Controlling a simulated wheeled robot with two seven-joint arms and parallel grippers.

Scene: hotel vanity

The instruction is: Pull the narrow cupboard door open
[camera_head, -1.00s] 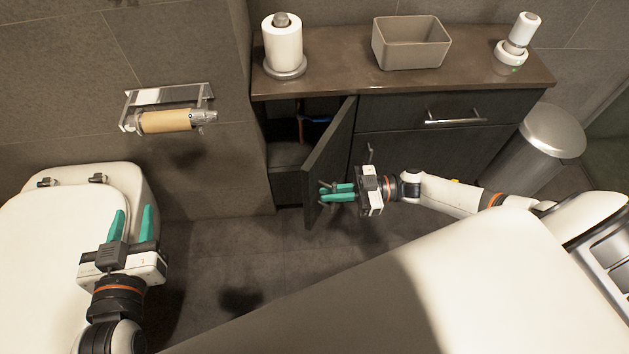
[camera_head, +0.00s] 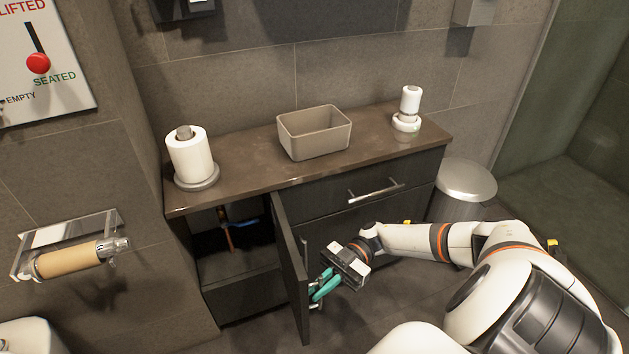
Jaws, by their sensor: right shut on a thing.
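The narrow cupboard door (camera_head: 288,262) stands swung well open from the vanity, hinged on its right side. Behind it the dark cupboard interior (camera_head: 240,262) shows, with a blue and copper pipe inside. My right gripper (camera_head: 318,286) is at the outer face of the door, near its free edge. Its teal fingers are shut on the door handle (camera_head: 316,306), which is mostly hidden by the fingers. My left gripper is not in view.
The vanity top (camera_head: 245,182) holds a paper roll on a stand (camera_head: 190,160), an empty beige bin (camera_head: 315,135) and a white dispenser (camera_head: 408,108). A drawer handle (camera_head: 376,190) sticks out right of the door. A metal bin (camera_head: 466,182) stands at the right end.

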